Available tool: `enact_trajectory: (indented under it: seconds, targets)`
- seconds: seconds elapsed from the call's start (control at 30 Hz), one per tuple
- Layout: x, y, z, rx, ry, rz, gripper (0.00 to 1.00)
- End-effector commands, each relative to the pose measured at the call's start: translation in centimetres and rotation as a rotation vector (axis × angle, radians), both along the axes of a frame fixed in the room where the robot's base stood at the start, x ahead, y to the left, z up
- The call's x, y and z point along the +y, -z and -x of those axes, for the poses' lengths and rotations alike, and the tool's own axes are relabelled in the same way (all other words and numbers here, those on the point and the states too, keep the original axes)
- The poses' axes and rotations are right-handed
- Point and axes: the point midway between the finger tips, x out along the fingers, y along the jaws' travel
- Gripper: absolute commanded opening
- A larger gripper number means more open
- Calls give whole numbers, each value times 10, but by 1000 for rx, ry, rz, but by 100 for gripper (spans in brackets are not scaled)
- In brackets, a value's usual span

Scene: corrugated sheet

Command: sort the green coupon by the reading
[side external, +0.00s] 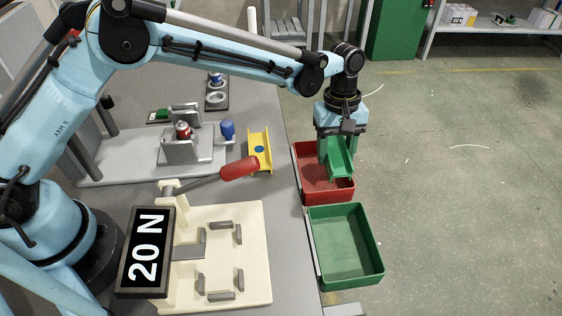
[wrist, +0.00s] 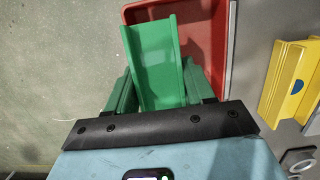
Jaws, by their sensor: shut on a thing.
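The green coupon (side external: 341,158) is a channel-shaped piece held in my gripper (side external: 335,150). My gripper is shut on it, above the red bin (side external: 325,195). In the wrist view the green coupon (wrist: 157,65) sits between the two green fingers (wrist: 160,90), with part of the red bin (wrist: 205,35) behind it. The coupon's exact height over the bin is hard to tell. The green bin (side external: 345,250) looks empty. The display (side external: 146,250) on the cream fixture reads "20 N".
A yellow channel piece (side external: 259,150) with a blue dot lies on the table left of the red bin. The cream fixture (side external: 240,270) has grey blocks and a red-handled lever (side external: 238,168). A grey fixture (side external: 130,165) stands behind. Both bins sit along the table's right edge.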

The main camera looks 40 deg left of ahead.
Motion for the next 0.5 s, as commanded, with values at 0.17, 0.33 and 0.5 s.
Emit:
enact_trajectory:
  seconds: [0.17,0.33,0.5]
  targets:
    - [0,0,0,0,0,0,23]
    - [0,0,0,0,0,0,54]
    - [0,0,0,0,0,0,80]
